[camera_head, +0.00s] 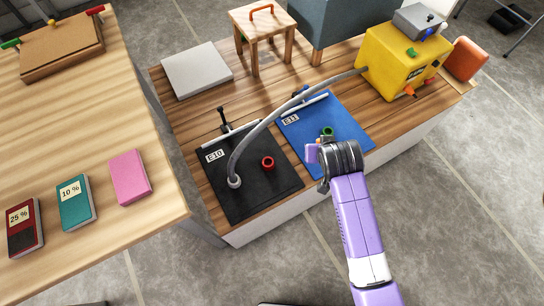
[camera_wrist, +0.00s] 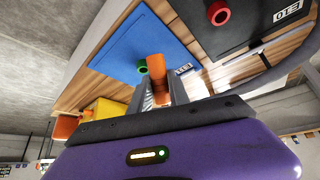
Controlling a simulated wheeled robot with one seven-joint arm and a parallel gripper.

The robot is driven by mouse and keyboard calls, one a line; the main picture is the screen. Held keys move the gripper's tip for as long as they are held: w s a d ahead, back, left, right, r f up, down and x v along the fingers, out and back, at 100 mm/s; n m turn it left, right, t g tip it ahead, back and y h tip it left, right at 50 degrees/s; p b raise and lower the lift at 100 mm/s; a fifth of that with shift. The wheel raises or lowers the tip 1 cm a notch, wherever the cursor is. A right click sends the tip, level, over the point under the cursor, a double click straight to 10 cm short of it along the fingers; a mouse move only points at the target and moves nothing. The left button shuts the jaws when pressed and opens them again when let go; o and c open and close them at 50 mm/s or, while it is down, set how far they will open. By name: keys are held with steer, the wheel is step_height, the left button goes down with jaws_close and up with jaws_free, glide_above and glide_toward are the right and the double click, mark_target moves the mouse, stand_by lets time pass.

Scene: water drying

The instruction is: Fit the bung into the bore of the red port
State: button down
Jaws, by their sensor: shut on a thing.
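The red port (camera_head: 268,163) is a short red ring standing on the black mat (camera_head: 245,194) labelled E10. It also shows at the top of the wrist view (camera_wrist: 219,13), with its dark bore facing the camera. My gripper (camera_head: 325,158) is above the near edge of the blue mat, to the right of the red port and apart from it. In the wrist view my gripper (camera_wrist: 159,88) is shut on an orange piece (camera_wrist: 156,67), which looks like the bung. Its lower part is hidden between the fingers. In the head view I cannot clearly make out the bung.
A green port (camera_head: 327,132) stands on the blue mat (camera_head: 347,137) labelled E11, close to my gripper. A grey hose (camera_head: 272,112) arches from the yellow box (camera_head: 392,62) to the black mat, left of the red port. A wooden table (camera_head: 85,115) is at left.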

steer(key=w+a+f+n+t+y+b, duration=0.1)
steer(key=a+f+t+y+b, duration=0.1)
steer(key=a+b, duration=0.3)
steer(key=w+a+f+n+t+y+b, duration=0.1)
steer(key=a+f+t+b, duration=0.3)
steer(key=a, duration=0.6)
steer(key=shift+a+f+n+y+b, duration=0.4)
steer(key=shift+f+y+b, duration=0.2)
steer(key=shift+b, duration=0.35)
steer(key=b, duration=0.5)
glide_above(269, 168)
steer(key=shift+w+f, duration=0.15)
steer(key=shift+f, duration=1.35)
steer(key=shift+w+f, duration=0.15)
steer(key=shift+f, duration=1.3)
steer(key=shift+f+b, duration=1.3)
steer(key=shift+f, duration=0.4)
steer(key=shift+r+p, duration=1.2)
steer(key=shift+r, duration=0.15)
